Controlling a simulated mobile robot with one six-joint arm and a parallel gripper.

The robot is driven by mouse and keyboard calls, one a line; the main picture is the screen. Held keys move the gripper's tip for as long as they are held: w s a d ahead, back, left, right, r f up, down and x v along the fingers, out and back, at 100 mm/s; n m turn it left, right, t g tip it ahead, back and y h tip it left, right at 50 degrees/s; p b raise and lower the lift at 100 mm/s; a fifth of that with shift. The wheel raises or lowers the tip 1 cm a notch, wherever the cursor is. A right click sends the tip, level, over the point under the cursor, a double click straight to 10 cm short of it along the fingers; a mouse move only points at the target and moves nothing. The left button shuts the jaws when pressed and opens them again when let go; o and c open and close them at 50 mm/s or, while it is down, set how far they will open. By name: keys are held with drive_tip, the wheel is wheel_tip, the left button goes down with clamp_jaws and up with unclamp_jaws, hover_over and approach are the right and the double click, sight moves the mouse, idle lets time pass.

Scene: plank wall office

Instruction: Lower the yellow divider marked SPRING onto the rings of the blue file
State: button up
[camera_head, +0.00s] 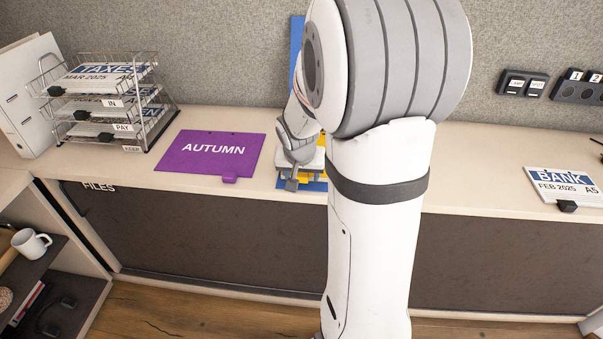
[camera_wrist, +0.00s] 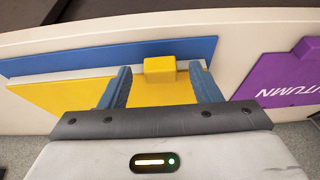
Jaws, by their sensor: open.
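The yellow divider (camera_wrist: 70,93) lies flat over the blue file (camera_wrist: 110,53) in the wrist view, with a pale layer showing between them. Its raised yellow tab (camera_wrist: 160,66) sits between my gripper's two fingers, with a gap on each side. My gripper (camera_wrist: 166,76) is open and low over the divider. In the head view my gripper (camera_head: 292,182) is above the blue file (camera_head: 316,186), and my arm covers most of the file and divider. The SPRING lettering and the rings are hidden, so I cannot tell whether the divider is seated on them.
A purple AUTUMN divider (camera_head: 211,156) lies flat on the desk left of the file. A wire tray rack (camera_head: 110,100) with papers and a white binder (camera_head: 28,95) stand further left. A BANK paper stack (camera_head: 565,185) lies at the right. The desk's front edge is close to the file.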

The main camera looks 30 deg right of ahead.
drive_tip(key=p+v, duration=0.1)
drive_tip(key=v, duration=0.6)
drive_tip(key=shift+r, duration=0.3)
drive_tip(key=shift+s+a, duration=0.1)
drive_tip(key=s+a+r+n+y+p, duration=0.1)
drive_tip(key=s+a+r+n+p, duration=0.2)
drive_tip(key=s+a+r+p, duration=0.2)
drive_tip(key=s+a+r+n+g+y+p, duration=0.1)
drive_tip(key=s+a+r+n+p, duration=0.2)
drive_tip(key=s+a+r+p, duration=0.3)
drive_tip(key=s+r+p, duration=0.1)
drive_tip(key=s+r, duration=0.2)
drive_tip(key=s, duration=0.2)
drive_tip(key=shift+s+a+r, duration=0.35)
